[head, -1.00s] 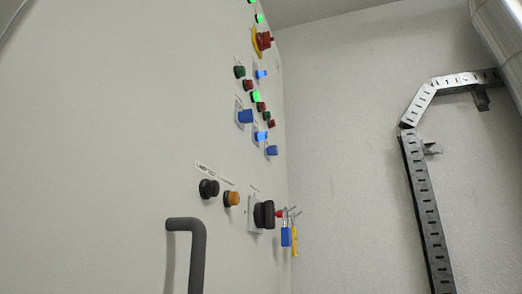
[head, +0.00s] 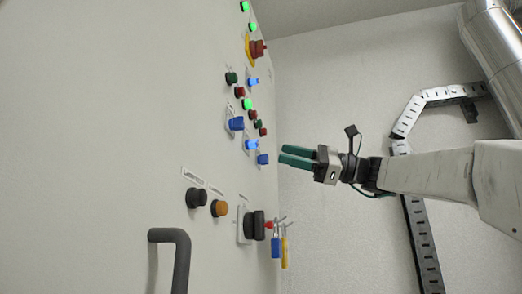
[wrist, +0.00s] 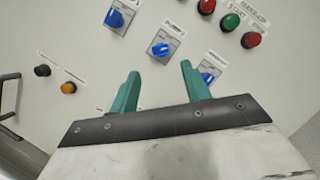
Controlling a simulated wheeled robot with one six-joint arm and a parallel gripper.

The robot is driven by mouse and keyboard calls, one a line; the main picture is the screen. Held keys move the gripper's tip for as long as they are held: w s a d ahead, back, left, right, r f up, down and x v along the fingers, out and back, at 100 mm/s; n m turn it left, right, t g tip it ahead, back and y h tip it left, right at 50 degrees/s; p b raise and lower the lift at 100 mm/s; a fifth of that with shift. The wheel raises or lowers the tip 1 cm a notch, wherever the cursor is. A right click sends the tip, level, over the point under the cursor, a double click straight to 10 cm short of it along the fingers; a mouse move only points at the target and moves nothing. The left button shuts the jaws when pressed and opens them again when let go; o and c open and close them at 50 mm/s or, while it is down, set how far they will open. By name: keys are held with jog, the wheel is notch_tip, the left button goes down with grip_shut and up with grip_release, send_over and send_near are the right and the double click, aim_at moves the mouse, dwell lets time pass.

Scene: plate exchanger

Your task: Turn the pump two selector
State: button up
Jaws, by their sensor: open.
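Three blue selectors sit in a slanting row on the grey panel. The middle selector (wrist: 160,48), under a blurred label that seems to read PUMP 2, shows in the wrist view just beyond and between my fingertips; it also shows in the head view (head: 251,145). The left selector (wrist: 118,17) and the right selector (wrist: 207,77) flank it. My gripper (wrist: 160,70) has two green fingers spread apart with nothing between them. In the head view my gripper (head: 281,154) points at the panel from the right, apparently apart from it.
Green and red push buttons (wrist: 230,22) lie up and right of the selectors. A black knob (head: 194,198), an orange button (head: 219,208) and a large black rotary switch (head: 254,225) with hanging padlocks (head: 276,245) are lower. A grey handle (head: 181,255) juts out at bottom left.

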aim_at(258, 145)
jog(key=x, duration=0.7)
jog(key=shift+a+r, duration=0.3)
jog(key=c, duration=1)
